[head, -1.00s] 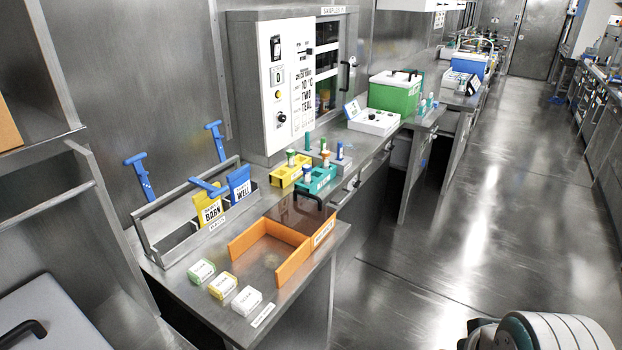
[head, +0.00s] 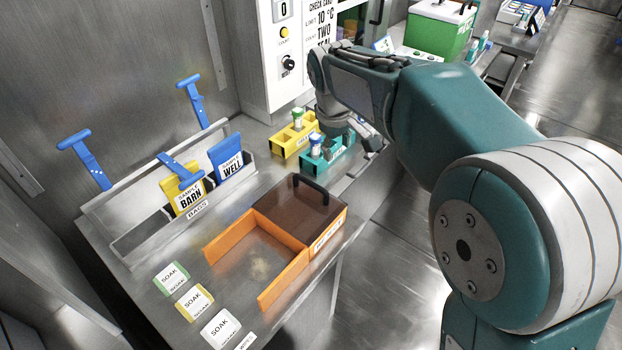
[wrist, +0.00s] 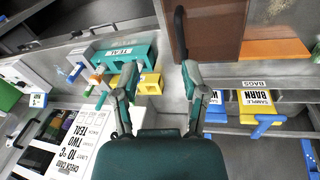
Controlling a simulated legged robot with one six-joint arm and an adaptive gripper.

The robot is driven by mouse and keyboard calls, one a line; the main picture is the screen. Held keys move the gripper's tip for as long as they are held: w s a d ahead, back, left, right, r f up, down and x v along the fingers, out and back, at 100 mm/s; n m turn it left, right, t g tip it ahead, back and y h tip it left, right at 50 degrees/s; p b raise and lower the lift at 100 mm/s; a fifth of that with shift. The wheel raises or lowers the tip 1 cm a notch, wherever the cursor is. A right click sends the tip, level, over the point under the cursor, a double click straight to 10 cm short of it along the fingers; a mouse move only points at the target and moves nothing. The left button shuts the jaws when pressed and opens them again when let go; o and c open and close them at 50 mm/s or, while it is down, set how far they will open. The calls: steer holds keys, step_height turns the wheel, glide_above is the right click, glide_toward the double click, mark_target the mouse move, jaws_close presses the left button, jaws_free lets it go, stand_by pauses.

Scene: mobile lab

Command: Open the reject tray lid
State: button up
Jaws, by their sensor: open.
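The reject tray is an orange-walled box (head: 325,235) on the bench, with a label on its front that is hard to read. Its brown see-through lid (head: 292,208) lies flat over the box, with a black bar handle (head: 311,186) on top. In the wrist view the lid (wrist: 215,28) is at the top, with its handle (wrist: 181,32) along the left edge. My gripper (wrist: 161,75) is open and empty, its fingers apart and short of the handle. In the head view it is past the tray, over the teal rack, partly hidden by my arm.
A teal rack (head: 338,160) and a yellow rack (head: 290,140) with vials stand behind the tray. A bag holder with yellow (head: 181,190) and blue (head: 227,158) packs is left. An orange-walled open bay (head: 245,245) and several soak packets (head: 194,302) lie in front.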

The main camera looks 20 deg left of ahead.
steer(key=n, duration=0.2)
glide_toward(311, 182)
steer(key=x, duration=0.9)
steer(key=shift+f, duration=0.15)
jaws_close()
